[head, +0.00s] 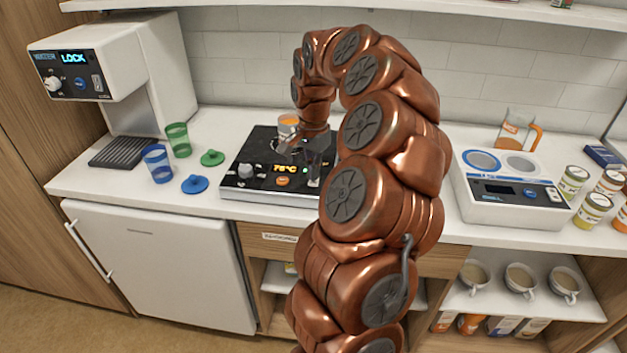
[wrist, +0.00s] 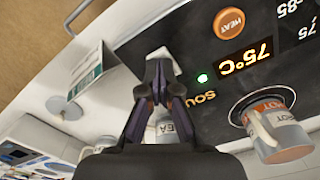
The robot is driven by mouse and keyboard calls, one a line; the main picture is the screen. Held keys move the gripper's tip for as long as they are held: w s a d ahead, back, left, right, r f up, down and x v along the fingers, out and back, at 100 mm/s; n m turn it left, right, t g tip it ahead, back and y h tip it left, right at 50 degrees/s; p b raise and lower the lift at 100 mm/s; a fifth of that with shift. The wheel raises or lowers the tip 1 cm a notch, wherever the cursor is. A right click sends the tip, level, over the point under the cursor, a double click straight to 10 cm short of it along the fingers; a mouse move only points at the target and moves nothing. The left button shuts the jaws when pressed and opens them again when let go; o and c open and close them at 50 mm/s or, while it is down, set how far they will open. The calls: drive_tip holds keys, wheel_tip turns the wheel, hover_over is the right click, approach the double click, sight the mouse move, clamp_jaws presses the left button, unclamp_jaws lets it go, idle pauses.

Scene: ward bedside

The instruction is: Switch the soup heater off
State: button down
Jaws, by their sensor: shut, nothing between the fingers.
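The soup heater (head: 232,187) is a black-topped unit on the counter in the head view. Its front shows a lit orange 75°C display (head: 285,168), a green light (head: 305,170), an orange HEAT button (head: 282,181) and a grey knob (head: 245,171). The wrist view shows the display (wrist: 246,57), the HEAT button (wrist: 229,22), the lit green light (wrist: 203,77) and part of the SOUP label, upside down. My gripper (wrist: 158,68) is shut and empty, low over the panel beside the green light. A small pale part shows at its fingertips, mostly hidden; I cannot tell whether they touch it.
A container with an orange label (wrist: 283,133) stands on the heater behind the display. Left are a drinks machine (head: 80,60), blue (head: 158,165) and green (head: 179,141) cups and two lids. Right are a white two-well device (head: 512,205) and several jars.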

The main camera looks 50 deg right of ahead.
sight(313, 183)
drive_tip(key=shift+f+b, duration=0.75)
drive_tip(key=shift+f, duration=0.15)
idle(0.5)
drive_tip(key=shift+r, duration=0.15)
drive_tip(key=shift+r+p, duration=0.3)
drive_tip(key=shift+r, duration=3.1)
